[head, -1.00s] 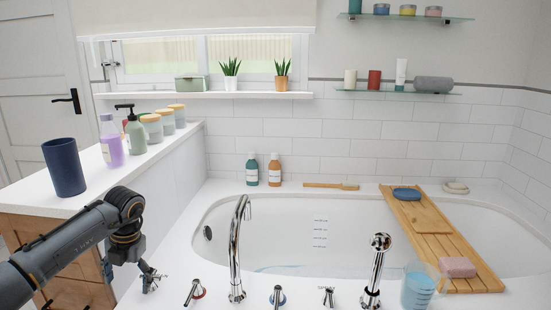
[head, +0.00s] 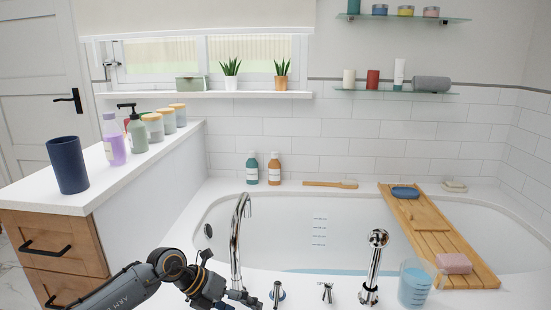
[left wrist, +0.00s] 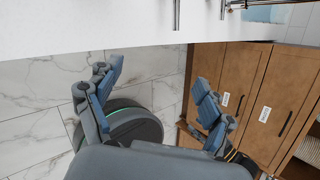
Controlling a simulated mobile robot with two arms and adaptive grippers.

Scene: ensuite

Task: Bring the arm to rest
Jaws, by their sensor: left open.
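My left arm comes in low from the left in the head view. Its gripper (head: 240,298) is at the bottom edge, in front of the tall chrome spout (head: 237,240) and left of a blue-marked tap handle (head: 277,294). In the left wrist view the left gripper (left wrist: 155,95) has its two fingers wide apart with nothing between them. Below them are the marble floor and part of my own round base. My right gripper is in neither view.
The white tub (head: 420,215) holds bluish water (head: 335,271). A wooden tray (head: 440,243) spans it, beside a beaker of blue liquid (head: 415,285). A counter with a dark cup (head: 68,165) and bottles is at left. Wooden cabinet doors (left wrist: 225,70) stand close to the gripper.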

